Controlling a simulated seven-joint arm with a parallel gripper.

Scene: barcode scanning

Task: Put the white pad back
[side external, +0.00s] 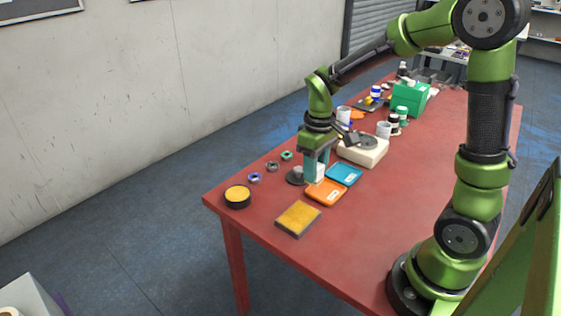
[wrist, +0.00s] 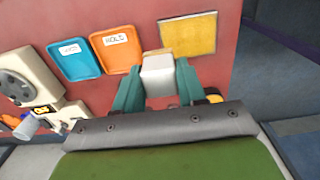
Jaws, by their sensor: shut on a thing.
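My gripper (side external: 315,170) is shut on the white pad, a small pale block. The white pad (wrist: 158,76) sits between the two teal fingers in the wrist view, and part of it shows in the side view (side external: 320,171). I cannot tell whether the pad touches the table.
A yellow square pad (side external: 298,219) lies near the table's front end. A round black tin with a yellow top (side external: 237,195), a dark disc (side external: 295,177) and small rings (side external: 271,166) line the far edge. A cream device (side external: 364,152) and green box (side external: 408,99) stand further back.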

